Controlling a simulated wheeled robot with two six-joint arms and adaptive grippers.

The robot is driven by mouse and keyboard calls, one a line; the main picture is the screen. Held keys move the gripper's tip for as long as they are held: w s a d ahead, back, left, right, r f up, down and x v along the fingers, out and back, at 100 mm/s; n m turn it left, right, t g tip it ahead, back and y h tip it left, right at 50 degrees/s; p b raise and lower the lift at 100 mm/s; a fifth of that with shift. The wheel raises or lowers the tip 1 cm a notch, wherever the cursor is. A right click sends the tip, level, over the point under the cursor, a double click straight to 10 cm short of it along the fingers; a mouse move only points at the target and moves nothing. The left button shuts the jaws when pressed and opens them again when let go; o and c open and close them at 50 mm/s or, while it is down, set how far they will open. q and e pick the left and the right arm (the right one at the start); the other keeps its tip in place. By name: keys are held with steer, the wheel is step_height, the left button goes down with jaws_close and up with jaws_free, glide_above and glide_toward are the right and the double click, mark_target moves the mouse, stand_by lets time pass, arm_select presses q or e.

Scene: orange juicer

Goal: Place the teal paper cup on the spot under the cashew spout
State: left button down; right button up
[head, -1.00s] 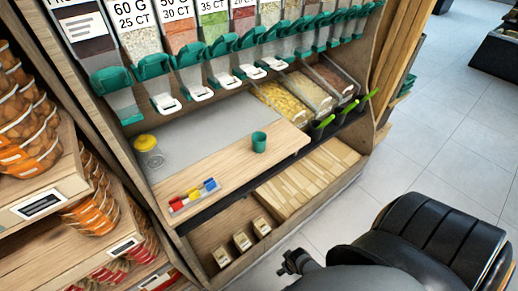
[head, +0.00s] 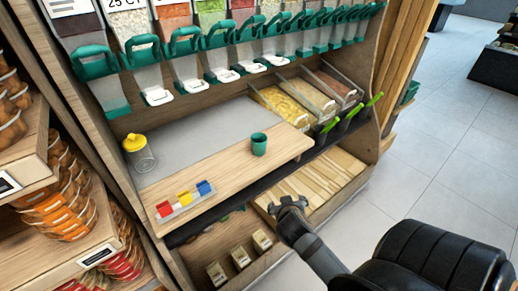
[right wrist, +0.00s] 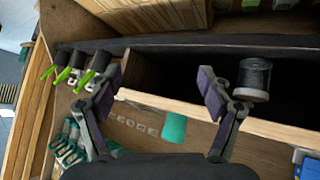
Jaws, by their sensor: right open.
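My right gripper (head: 290,203) is in front of and below the counter edge, apart from the cup. In the right wrist view the right gripper (right wrist: 160,82) is open and empty, with its fingers wide apart. Teal-handled dispensers with white spouts (head: 221,75) line up above the counter. I cannot read which one is cashew. My left gripper is not in view.
A yellow-lidded clear jar (head: 138,152) and a red, yellow and blue block set (head: 184,200) stand on the counter's left part. Open bins (head: 282,104) with green-handled scoops are at the right. The grey surface (head: 205,130) behind the cup is largely clear.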

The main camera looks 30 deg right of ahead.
mark_target(261, 149)
steer(key=w+r+t, duration=0.2)
steer(key=w+t, duration=0.1)
steer(key=w, duration=0.2)
steer(key=w+d+r+t+p, duration=0.1)
steer(key=w+r+t, duration=0.2)
steer(key=w, duration=0.2)
steer(key=w+d+r+t, duration=0.1)
steer(key=w+r+t, duration=0.2)
steer(key=w, duration=0.1)
steer(key=shift+w+r, duration=0.1)
steer(key=shift+w, duration=0.7)
steer(key=x, duration=0.1)
steer(key=p+x, duration=0.1)
steer(key=x, duration=0.2)
steer(key=shift+w+a+f, duration=0.15)
steer(key=shift+w+f, duration=0.1)
steer(key=shift+w, duration=0.35)
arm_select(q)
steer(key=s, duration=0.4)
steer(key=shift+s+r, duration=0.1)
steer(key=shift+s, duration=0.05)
arm_select(e)
steer(key=shift+c, duration=0.4)
steer(key=c, duration=0.8)
